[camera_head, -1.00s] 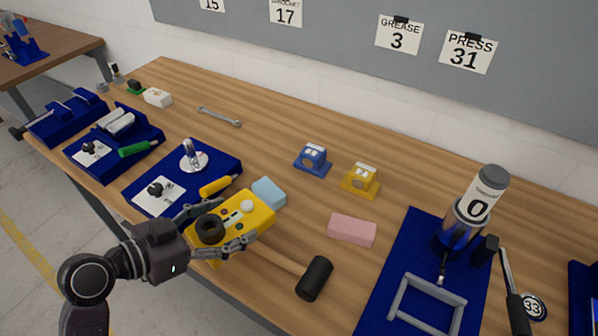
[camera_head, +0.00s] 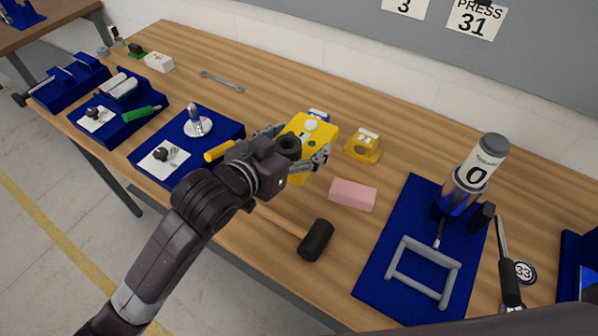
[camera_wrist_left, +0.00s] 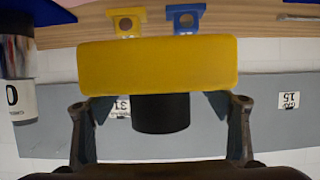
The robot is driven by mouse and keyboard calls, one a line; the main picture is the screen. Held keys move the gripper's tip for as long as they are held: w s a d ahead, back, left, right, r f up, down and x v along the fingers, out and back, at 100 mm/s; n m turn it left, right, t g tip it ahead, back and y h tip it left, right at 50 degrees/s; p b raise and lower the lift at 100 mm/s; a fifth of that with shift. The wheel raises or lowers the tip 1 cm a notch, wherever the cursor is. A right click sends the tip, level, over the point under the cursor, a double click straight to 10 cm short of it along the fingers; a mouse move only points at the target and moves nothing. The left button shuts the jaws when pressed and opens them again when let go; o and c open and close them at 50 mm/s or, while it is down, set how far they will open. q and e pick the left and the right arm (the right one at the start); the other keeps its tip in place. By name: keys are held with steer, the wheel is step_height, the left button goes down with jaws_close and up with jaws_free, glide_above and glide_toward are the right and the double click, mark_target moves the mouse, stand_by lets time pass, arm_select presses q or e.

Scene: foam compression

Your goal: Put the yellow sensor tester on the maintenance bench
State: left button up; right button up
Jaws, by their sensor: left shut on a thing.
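The yellow sensor tester (camera_head: 317,131) is a yellow box with a black knob and light buttons. My left gripper (camera_head: 296,147) is shut on it, with fingers on both sides, and appears to hold it above the wooden maintenance bench (camera_head: 283,75). In the left wrist view the tester (camera_wrist_left: 158,66) fills the middle, with its black knob (camera_wrist_left: 161,113) between my two fingers. The tester and gripper hide the light blue block and most of the small blue fixture (camera_head: 319,115). My right gripper is not in view.
A small yellow fixture (camera_head: 363,146) and a pink block (camera_head: 352,194) stand right of the tester. A black-headed mallet (camera_head: 316,240) lies in front. A blue mat (camera_head: 375,283) holds a grey frame and canister. Bare wood lies behind the tester, around the wrench (camera_head: 222,81).

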mark_target(299, 193)
arm_select(q)
step_height(299, 193, down, 15)
steer(key=shift+r+p, duration=0.1)
steer(key=shift+p, duration=0.2)
steer(key=o, duration=1.3)
steer(key=shift+f, duration=0.2)
steer(key=shift+s+r, duration=0.1)
steer(key=shift+s, duration=0.05)
steer(key=b+v, duration=0.1)
steer(key=v, duration=1.1)
steer(key=shift+b, duration=0.3)
